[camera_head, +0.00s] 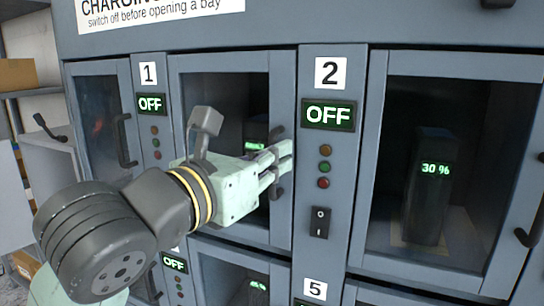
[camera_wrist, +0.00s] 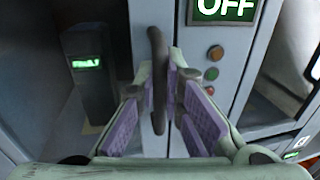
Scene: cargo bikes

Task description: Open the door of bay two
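Bay two's panel carries a white label "2" (camera_head: 330,72), a green "OFF" display (camera_head: 328,114), lamps and a rocker switch (camera_head: 319,222). The glazed door (camera_head: 222,62) to the left of this panel looks closed. Its dark upright handle (camera_head: 277,182) is partly hidden by my gripper (camera_head: 282,160). In the wrist view the handle (camera_wrist: 157,75) stands between the two fingers of my gripper (camera_wrist: 160,85). The fingers look parted around it, with slight gaps, though contact is hard to judge. A dark unit with a green readout (camera_wrist: 85,64) stands behind the glass.
Right of the panel is another glazed door (camera_head: 376,130) with a unit reading "30 %" (camera_head: 435,168) inside and a handle (camera_head: 528,237) at its right. The panel labelled "1" (camera_head: 148,73) also reads "OFF". Lower bays sit below, one labelled "5" (camera_head: 315,289).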

